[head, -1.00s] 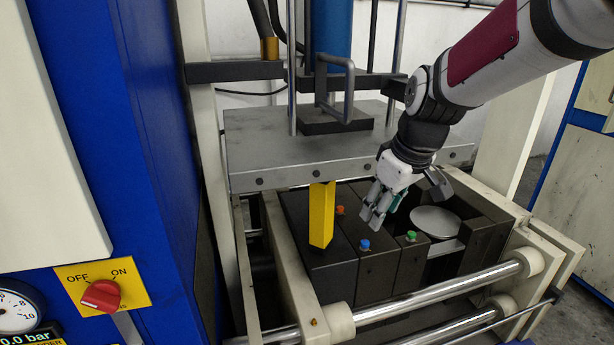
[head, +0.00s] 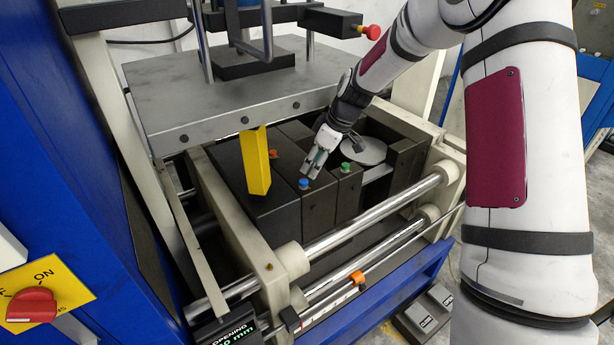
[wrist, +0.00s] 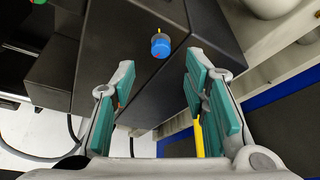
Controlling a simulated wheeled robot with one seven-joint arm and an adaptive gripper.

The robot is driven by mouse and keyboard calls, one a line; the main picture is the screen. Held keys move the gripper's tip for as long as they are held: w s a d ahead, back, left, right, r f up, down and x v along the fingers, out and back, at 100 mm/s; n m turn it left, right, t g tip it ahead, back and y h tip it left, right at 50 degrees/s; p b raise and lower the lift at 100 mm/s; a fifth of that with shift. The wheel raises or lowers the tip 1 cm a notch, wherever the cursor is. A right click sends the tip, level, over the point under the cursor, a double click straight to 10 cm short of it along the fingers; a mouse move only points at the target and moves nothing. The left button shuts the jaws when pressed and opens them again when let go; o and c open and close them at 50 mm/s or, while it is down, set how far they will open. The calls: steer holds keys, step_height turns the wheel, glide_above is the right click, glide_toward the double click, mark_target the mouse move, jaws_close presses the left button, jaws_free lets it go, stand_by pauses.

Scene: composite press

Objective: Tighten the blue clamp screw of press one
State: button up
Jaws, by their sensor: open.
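The blue clamp screw (head: 303,184) stands on top of a dark block of the press. In the wrist view the blue screw (wrist: 160,46) shows whole, with an orange-yellow mark on its top, ahead of and between my open fingers. My gripper (head: 312,170) is just above and beside the screw in the head view, apart from it as far as I can see. In the wrist view my gripper (wrist: 160,100) has its teal pads wide apart with nothing between them.
An orange screw (head: 273,154) and a green screw (head: 345,167) sit on neighbouring blocks. A yellow bar (head: 255,165) hangs left of the blue screw below the grey press plate (head: 220,100). A round metal disc (head: 364,151) lies to the right. Steel rods (head: 370,222) run in front.

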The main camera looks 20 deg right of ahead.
mark_target(304, 182)
steer(key=x, duration=0.7)
steer(key=shift+p, duration=0.35)
steer(key=shift+r, duration=0.1)
jaws_close()
